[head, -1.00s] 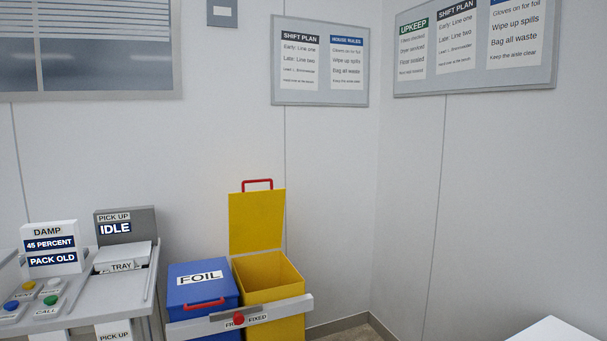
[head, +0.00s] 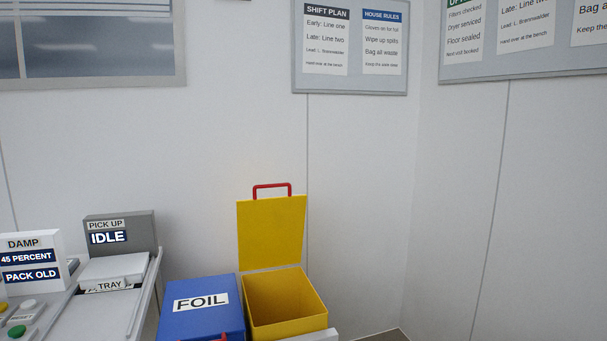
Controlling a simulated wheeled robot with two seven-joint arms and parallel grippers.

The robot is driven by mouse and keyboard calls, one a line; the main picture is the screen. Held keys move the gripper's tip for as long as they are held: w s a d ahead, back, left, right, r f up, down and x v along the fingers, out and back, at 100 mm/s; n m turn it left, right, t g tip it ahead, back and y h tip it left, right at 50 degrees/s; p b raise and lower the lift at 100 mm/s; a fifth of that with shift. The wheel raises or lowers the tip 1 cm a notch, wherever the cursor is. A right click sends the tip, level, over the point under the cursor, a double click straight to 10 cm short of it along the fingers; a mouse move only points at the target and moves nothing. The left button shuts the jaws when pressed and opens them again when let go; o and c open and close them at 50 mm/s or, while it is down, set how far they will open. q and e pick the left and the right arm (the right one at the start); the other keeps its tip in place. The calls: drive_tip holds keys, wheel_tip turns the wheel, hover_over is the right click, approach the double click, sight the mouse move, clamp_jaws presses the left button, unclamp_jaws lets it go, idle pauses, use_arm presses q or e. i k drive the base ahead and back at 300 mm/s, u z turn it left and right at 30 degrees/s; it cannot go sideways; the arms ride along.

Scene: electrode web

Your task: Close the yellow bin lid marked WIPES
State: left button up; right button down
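The yellow bin (head: 288,327) stands against the back wall at the lower middle of the head view. Its yellow lid (head: 271,232) is open and stands upright behind the bin mouth, with a red handle (head: 272,187) at its top edge. The bin looks empty as far as I can see inside; its lower front is cut off by the picture edge. No WIPES mark shows on the faces in view. Neither of my grippers is in view.
A blue bin marked FOIL (head: 201,308), with its lid shut, stands directly left of the yellow bin. A bench (head: 95,315) with a grey IDLE box (head: 119,231) and a DAMP sign (head: 32,262) is farther left. The wall corner is at the right.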

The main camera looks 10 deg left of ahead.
sight(271, 230)
drive_tip(key=u, duration=0.5)
drive_tip(key=i, duration=0.8)
drive_tip(key=u, duration=0.8)
